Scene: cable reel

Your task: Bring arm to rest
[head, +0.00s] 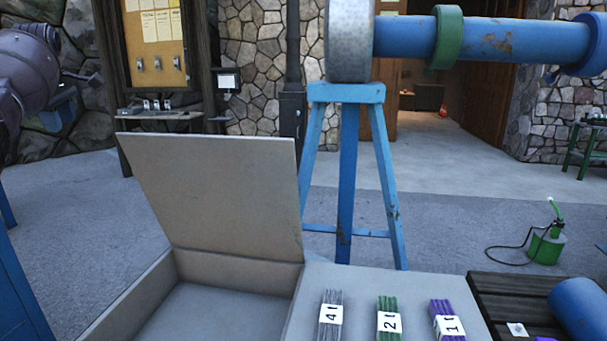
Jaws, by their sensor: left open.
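My left arm, dull purple-grey, comes in at the upper left edge, raised and clear of the bench. My left gripper (62,78) is at the end of it, partly cut off and dark against the stone wall. It is open, and I see nothing held in it; its fingers are hard to make out. My right arm and right gripper are outside the view.
A grey box (125,305) with its lid (215,190) raised stands in front. Beside it lie grey (330,305), green (388,305) and purple (441,308) labelled bundles. A blue trestle (347,185) stands behind, under a blue shaft (510,40). Open floor lies left.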

